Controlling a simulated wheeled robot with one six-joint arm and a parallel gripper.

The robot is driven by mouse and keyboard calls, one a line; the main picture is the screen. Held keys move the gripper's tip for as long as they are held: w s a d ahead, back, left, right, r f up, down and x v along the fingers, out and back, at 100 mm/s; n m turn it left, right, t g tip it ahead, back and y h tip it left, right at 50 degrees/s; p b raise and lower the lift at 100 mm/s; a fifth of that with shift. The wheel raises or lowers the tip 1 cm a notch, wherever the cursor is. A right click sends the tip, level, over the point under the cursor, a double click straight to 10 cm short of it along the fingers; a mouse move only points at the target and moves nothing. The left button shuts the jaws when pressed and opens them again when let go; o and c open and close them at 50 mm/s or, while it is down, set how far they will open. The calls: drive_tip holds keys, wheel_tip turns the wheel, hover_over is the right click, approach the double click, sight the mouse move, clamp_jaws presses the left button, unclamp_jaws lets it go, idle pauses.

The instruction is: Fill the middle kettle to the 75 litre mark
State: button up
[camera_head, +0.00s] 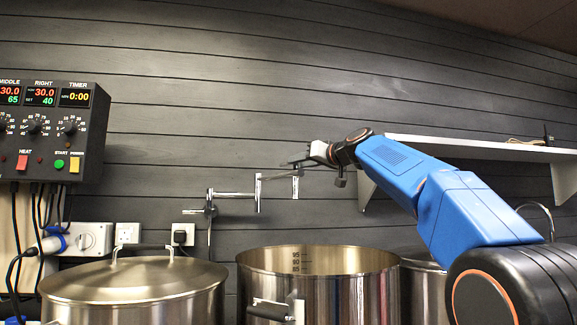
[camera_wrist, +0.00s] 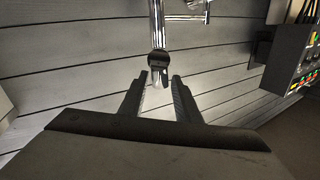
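The middle kettle (camera_head: 330,290) is a steel pot without a lid, in the lower centre of the head view. Inside its far wall are dark level marks, with 95 and 85 readable; lower marks and any water are hidden. A jointed chrome filler tap (camera_head: 235,195) reaches out from the wall above and behind it. My gripper (camera_head: 297,163) is raised at the tap's outer end.
A lidded kettle (camera_head: 135,285) stands at left; another (camera_head: 424,285) at right is partly behind my arm. A control box (camera_head: 50,130) hangs at upper left, its timer showing 0:00. A white shelf (camera_head: 480,148) is behind my arm. Sockets (camera_head: 127,233) are on the wall.

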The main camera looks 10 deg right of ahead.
sight(281, 165)
drive_tip(key=shift+x, duration=3.4)
drive_tip(key=shift+c, duration=0.6)
clamp_jaws()
